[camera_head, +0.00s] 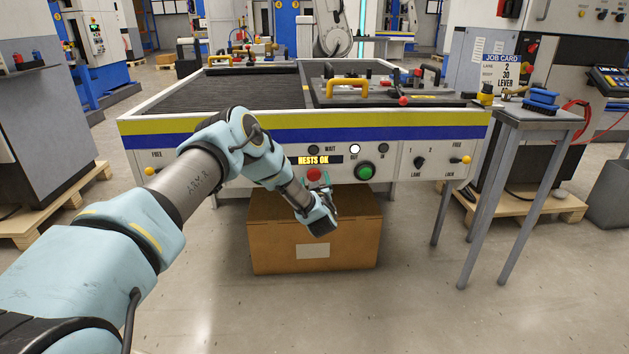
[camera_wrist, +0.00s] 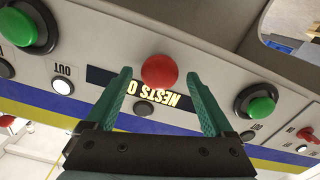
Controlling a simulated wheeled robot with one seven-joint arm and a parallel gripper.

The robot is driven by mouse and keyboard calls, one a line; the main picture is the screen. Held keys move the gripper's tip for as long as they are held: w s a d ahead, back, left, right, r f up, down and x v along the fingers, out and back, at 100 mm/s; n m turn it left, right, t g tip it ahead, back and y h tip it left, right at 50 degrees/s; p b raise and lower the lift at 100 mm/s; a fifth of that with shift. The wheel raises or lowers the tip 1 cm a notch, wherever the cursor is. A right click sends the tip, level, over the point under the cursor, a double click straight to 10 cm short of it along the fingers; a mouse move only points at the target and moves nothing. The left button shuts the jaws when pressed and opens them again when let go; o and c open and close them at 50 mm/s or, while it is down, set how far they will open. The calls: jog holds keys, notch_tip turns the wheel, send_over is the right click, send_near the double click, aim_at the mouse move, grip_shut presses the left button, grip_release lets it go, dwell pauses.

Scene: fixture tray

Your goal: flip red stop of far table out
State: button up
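My gripper (camera_head: 319,184) is at the front panel of the fixture machine, by the red push button (camera_head: 314,174). In the wrist view my gripper (camera_wrist: 158,75) is open and empty, with the red button (camera_wrist: 160,70) showing between its fingertips. I cannot tell whether it touches the button. The display (camera_head: 320,160) reads "NESTS OK". The lamp marked OUT (camera_head: 354,149) is lit white. A red ball knob (camera_head: 403,101) stands at the front of the right-hand fixture plate with a yellow handle (camera_head: 347,89). I cannot tell which part is the far table's red stop.
A green button (camera_head: 364,172) and a lane switch (camera_head: 420,163) are right of the red button. A cardboard box (camera_head: 315,240) stands under the machine. A side stand (camera_head: 537,116) at right holds a blue brush (camera_head: 541,98). The job card (camera_head: 508,74) reads "2", "30", "LEVER".

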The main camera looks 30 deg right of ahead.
jog(key=v, duration=1)
jog(key=shift+s+a, duration=0.2)
jog(key=shift+s, duration=0.1)
